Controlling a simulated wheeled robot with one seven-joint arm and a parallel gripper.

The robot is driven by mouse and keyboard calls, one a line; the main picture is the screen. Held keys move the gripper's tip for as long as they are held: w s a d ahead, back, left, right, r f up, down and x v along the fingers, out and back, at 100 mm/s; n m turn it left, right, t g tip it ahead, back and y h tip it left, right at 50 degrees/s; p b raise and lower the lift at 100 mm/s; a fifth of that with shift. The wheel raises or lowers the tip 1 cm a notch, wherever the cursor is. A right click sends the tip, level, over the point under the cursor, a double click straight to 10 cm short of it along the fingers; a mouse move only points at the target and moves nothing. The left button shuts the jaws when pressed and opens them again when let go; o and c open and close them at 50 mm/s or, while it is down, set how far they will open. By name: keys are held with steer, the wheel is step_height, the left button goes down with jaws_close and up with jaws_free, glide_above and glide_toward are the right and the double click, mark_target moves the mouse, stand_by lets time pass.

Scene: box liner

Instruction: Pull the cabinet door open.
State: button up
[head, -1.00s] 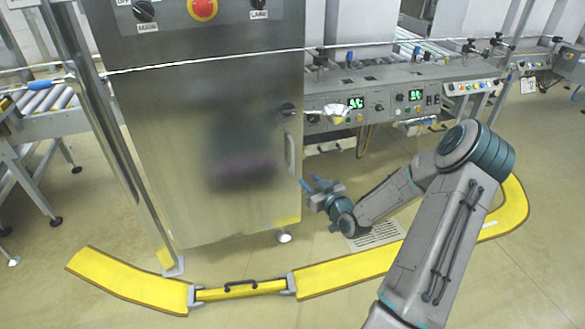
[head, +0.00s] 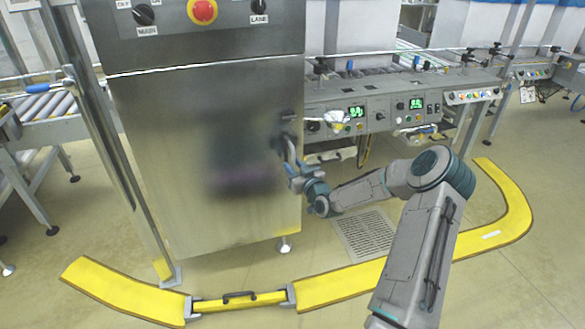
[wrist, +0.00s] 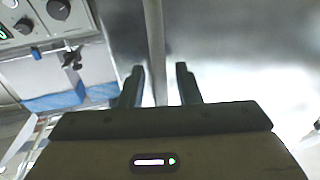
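The cabinet door (head: 165,150) is a tall brushed-steel panel at the left centre of the head view, and it looks shut. Its upright bar handle (wrist: 154,45) runs down the middle of the wrist view. My gripper (head: 287,158) is at the door's right edge, over the place of the handle, and mostly covers it in the head view. In the wrist view my gripper (wrist: 160,84) is open, one finger on each side of the bar, with gaps between. Whether the bar lies fully between the fingertips in depth is hard to tell.
A dark latch knob (head: 289,116) sits above the gripper. A conveyor with control panels (head: 385,108) stands behind to the right. A yellow floor guard (head: 345,285) curves in front of the cabinet. The floor before the door is clear.

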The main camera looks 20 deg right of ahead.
steer(key=shift+w+a, duration=0.1)
steer(key=shift+w, duration=0.35)
jaws_close()
